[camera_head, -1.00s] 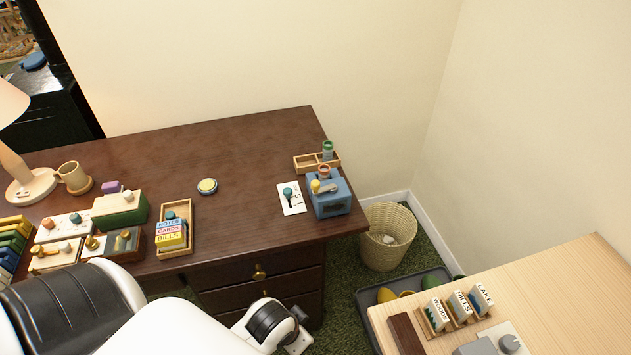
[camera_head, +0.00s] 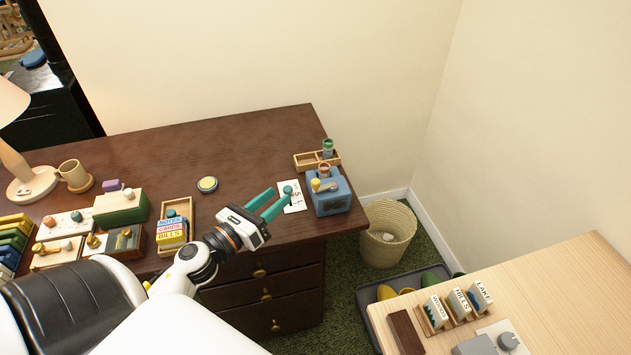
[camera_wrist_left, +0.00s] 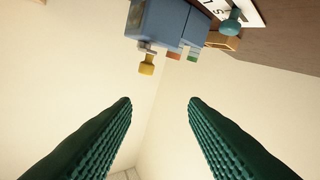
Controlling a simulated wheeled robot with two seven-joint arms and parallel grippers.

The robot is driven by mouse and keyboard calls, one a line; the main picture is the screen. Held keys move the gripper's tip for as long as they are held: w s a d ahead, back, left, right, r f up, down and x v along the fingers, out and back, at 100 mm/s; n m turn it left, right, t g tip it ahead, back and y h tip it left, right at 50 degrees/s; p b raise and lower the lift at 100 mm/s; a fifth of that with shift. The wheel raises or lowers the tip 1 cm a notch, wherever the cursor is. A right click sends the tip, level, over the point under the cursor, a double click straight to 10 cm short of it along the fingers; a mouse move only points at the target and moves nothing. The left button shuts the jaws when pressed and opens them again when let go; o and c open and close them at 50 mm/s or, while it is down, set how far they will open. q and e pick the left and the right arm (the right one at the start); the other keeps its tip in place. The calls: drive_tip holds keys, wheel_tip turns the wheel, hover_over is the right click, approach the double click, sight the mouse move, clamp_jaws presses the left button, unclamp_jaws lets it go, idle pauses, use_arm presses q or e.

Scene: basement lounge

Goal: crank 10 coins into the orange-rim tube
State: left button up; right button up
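The blue coin machine (camera_head: 334,200) stands at the desk's right end with a yellow crank knob (camera_head: 316,184). The orange-rim tube (camera_head: 324,168) shows at its back edge; its lower part is hidden. The green-rim tube (camera_head: 328,147) stands behind, at a wooden tray (camera_head: 304,161). My left gripper (camera_head: 280,195) is open, left of the machine, by the white card with the teal knob. In the left wrist view the machine (camera_wrist_left: 165,20) and yellow knob (camera_wrist_left: 147,68) lie beyond the spread fingers (camera_wrist_left: 158,103), with nothing between them. My right gripper is not in view.
The white card (camera_head: 293,203) with a teal knob (camera_head: 288,190) lies left of the machine. A wicker basket (camera_head: 388,235) stands on the floor right of the desk (camera_head: 240,150).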

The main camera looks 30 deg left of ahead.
sight(312, 184)
use_arm(q)
drive_tip(key=w+d+m+h+p, duration=0.1)
drive_tip(key=w, duration=0.2)
drive_tip(key=w+d+m+h+p, duration=0.1)
drive_tip(key=w+m, duration=0.1)
drive_tip(key=w, duration=0.1)
drive_tip(key=w+d+f+m, duration=0.1)
drive_tip(key=w+m, duration=0.1)
drive_tip(key=w, duration=0.2)
drive_tip(key=shift+d+g+h+p, duration=0.25)
drive_tip(key=shift+g+h+p, duration=0.15)
drive_tip(key=shift+w+d, duration=0.2)
drive_tip(key=shift+w, duration=0.25)
drive_tip(key=shift+f, duration=0.1)
clamp_jaws()
drive_tip(key=shift+d+n+y, duration=0.1)
drive_tip(key=shift+n+y, duration=0.2)
